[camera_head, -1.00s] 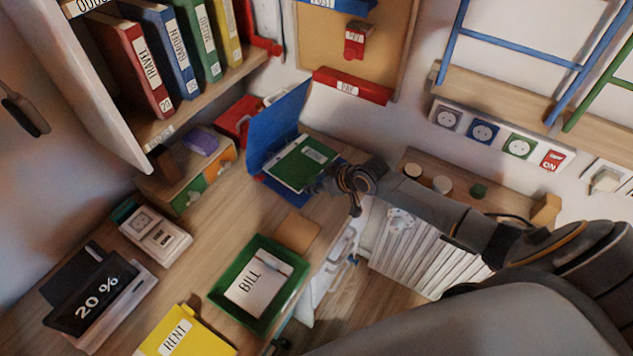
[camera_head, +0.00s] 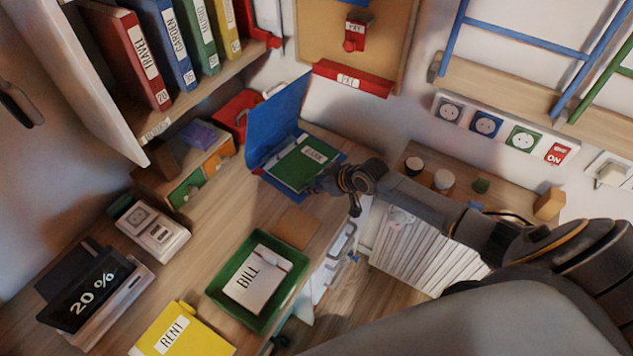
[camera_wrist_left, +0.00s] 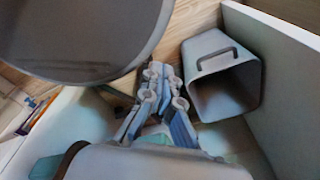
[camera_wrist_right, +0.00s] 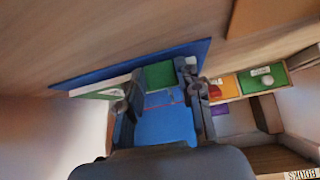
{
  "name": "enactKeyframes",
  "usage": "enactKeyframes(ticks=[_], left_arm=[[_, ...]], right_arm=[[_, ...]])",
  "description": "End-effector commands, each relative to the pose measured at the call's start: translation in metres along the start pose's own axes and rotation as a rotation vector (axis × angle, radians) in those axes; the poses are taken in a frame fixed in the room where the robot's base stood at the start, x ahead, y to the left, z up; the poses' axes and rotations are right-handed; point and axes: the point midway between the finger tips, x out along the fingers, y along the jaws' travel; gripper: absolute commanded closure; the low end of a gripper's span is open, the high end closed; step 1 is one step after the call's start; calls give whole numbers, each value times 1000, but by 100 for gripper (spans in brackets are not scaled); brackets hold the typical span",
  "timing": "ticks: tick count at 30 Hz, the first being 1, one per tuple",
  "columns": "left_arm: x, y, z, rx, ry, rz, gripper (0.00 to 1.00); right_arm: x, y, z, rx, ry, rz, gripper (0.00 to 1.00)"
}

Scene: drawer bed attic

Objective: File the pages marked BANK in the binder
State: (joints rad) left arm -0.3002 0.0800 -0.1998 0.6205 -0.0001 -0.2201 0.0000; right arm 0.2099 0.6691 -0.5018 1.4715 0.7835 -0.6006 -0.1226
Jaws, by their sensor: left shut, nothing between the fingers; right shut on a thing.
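The open blue binder (camera_head: 272,122) lies at the back of the desk with its cover raised. A green sheet (camera_head: 296,164) with a small white label I cannot read lies over its inside. My right gripper (camera_head: 318,184) is at the sheet's right edge and shut on it. In the right wrist view, the green sheet (camera_wrist_right: 160,75) shows between the fingers (camera_wrist_right: 158,92), with the blue binder (camera_wrist_right: 165,122) behind. A white page (camera_head: 255,283) marked BILL lies in a green tray (camera_head: 220,287). My left gripper (camera_wrist_left: 155,85) is shut and empty. I see no BANK marking.
Labelled binders (camera_head: 135,65) fill the upper shelf. A grey bin (camera_wrist_left: 222,85) is near my left gripper.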

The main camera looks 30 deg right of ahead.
Motion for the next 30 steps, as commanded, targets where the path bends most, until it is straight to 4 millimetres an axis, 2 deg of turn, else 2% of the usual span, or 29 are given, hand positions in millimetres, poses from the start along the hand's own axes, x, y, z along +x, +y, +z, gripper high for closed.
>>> enactKeyframes(ticks=[5, 6, 9, 10, 18, 22, 26, 30], left_arm=[[4, 0, 0, 0, 0, 0, 100], [4, 0, 0, 0, 0, 0, 100], [3, 0, 0, 0, 0, 0, 100], [3, 0, 0, 0, 0, 0, 100], [3, -1, 2, 0, -1, -1, 100], [3, -1, 2, 0, -2, -1, 100], [3, 0, 1, 0, -1, -1, 100], [3, 0, 1, 0, -1, 0, 100]], right_arm=[[4, 0, 3, 0, 2, 0, 98], [3, 0, 3, 0, 2, 0, 61], [3, 0, 2, 0, 2, 0, 41], [3, 0, 2, 0, 1, 0, 38], [3, 0, 4, 0, -1, 0, 38], [-4, 0, 4, -1, -1, 0, 38], [-23, 1, 4, -3, 0, 1, 38], [-54, 1, 4, -4, -1, 1, 38]])
